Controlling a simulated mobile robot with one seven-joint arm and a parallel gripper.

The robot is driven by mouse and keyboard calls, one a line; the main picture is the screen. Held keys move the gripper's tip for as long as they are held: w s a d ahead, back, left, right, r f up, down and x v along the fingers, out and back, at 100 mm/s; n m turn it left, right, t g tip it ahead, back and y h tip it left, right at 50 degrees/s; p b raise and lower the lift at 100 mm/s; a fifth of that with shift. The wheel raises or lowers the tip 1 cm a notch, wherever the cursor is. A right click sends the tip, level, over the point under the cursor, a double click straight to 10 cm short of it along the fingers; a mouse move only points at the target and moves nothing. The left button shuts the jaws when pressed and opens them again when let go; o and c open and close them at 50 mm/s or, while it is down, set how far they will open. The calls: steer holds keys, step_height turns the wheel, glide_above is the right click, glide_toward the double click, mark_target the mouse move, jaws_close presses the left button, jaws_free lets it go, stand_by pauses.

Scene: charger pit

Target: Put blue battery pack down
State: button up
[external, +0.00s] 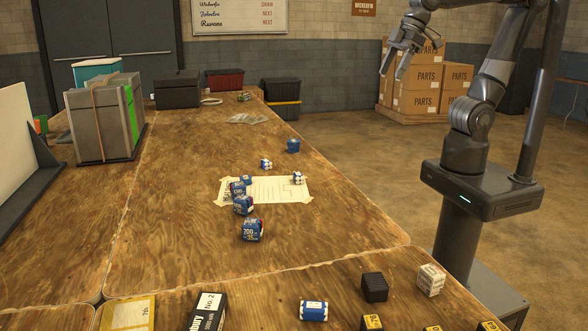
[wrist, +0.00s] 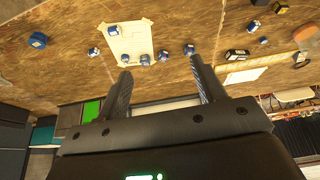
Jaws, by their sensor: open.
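Several blue battery packs rest on the wooden table. One marked 700 (external: 252,230) is in front of the paper sheet, with others at the sheet's left end, such as this pack (external: 243,205). Another blue pack (external: 292,146) stands apart behind the sheet, and a blue-and-white pack (external: 313,310) lies near the front. In the wrist view, blue packs show along the sheet's edge (wrist: 145,60) and at the far left (wrist: 39,40). My gripper (external: 398,62) is raised beyond the table's right side, open and empty. Its spread fingers (wrist: 161,75) hold nothing in the wrist view.
The paper sheet (external: 268,190) is taped to the table (external: 180,240). Black and yellow boxes stand at the front, including a black one (external: 374,287). A grey case (external: 100,120) and dark bins (external: 178,90) are farther back. The table's middle right is clear.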

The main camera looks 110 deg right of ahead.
steer(key=s+f, duration=0.3)
steer(key=s, duration=0.4)
steer(key=shift+a+f+t, duration=0.25)
steer(key=shift+a+t, duration=0.15)
steer(key=shift+a, duration=0.05)
stand_by(0.7)
